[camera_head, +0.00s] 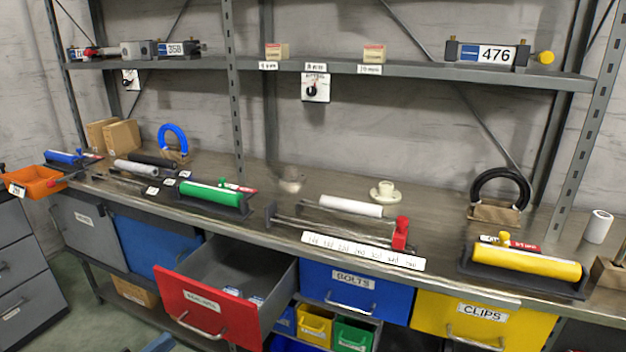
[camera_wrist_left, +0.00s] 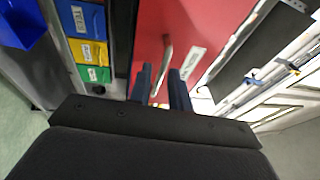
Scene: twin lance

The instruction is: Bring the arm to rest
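My left gripper (camera_head: 158,344) shows only as a small blue-grey piece at the bottom edge of the head view, below the red drawer (camera_head: 207,307). In the left wrist view its two dark fingers (camera_wrist_left: 162,80) stand apart, with a gap between them. The drawer's metal handle (camera_wrist_left: 164,62) appears in line with that gap, in front of the red face. I see no finger closed on it; the exact distance is unclear. The drawer is pulled out, with small blue-and-white packs (camera_head: 240,294) inside. My right gripper is not in view.
The workbench (camera_head: 290,215) carries a green roller (camera_head: 210,194), a yellow roller (camera_head: 525,262) and a long ruler strip (camera_head: 362,250). A blue BOLTS drawer (camera_head: 356,287) and a yellow CLIPS drawer (camera_head: 480,318) are shut beside the open one. Open floor (camera_head: 85,300) lies at lower left.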

